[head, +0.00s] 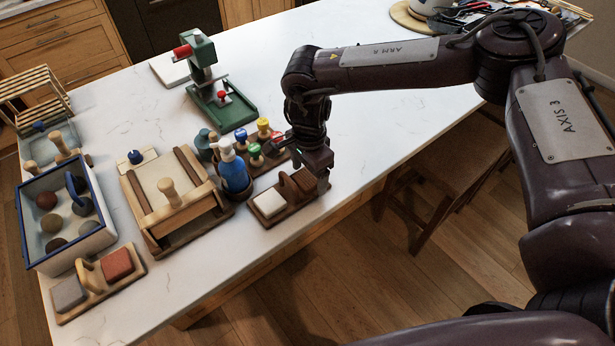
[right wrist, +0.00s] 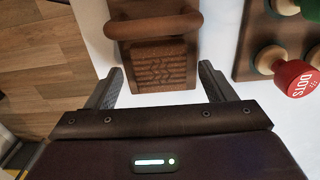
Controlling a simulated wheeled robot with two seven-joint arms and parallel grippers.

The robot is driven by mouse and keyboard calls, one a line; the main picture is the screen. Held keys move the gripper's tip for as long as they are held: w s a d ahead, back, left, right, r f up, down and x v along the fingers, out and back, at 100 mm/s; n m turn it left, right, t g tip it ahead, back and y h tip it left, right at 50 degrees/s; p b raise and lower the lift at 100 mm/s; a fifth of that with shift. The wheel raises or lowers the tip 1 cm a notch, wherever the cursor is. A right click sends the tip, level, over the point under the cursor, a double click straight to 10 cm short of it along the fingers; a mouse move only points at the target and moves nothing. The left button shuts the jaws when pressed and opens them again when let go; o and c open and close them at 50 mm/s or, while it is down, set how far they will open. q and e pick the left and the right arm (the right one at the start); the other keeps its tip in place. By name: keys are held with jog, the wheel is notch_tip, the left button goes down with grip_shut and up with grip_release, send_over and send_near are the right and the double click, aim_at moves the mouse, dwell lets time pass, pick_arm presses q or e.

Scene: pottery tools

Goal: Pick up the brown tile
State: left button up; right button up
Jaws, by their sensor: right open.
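The brown tile (right wrist: 160,65) has a ridged pattern on its face and sits in a dark wooden holder (right wrist: 120,15) with a raised handle bar. In the head view, the tile (head: 304,179) is at the right end of the holder, near the table's front edge, partly hidden by my gripper. A white tile (head: 269,203) lies at the holder's other end. My right gripper (right wrist: 162,78) is open and empty, its fingers spread wider than the brown tile, one toward each side of it. Whether they touch it I cannot tell. My left gripper is out of view.
A rack of coloured-top stamps (head: 270,152) and a blue bottle (head: 235,172) stand just behind the holder. A wooden frame (head: 168,205), a blue-rimmed tray (head: 100,240) and another tile holder (head: 95,285) are to the left. A green press (head: 220,100) stands behind.

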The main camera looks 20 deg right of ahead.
jog(key=c, duration=1.1)
jog(key=shift+r, duration=0.1)
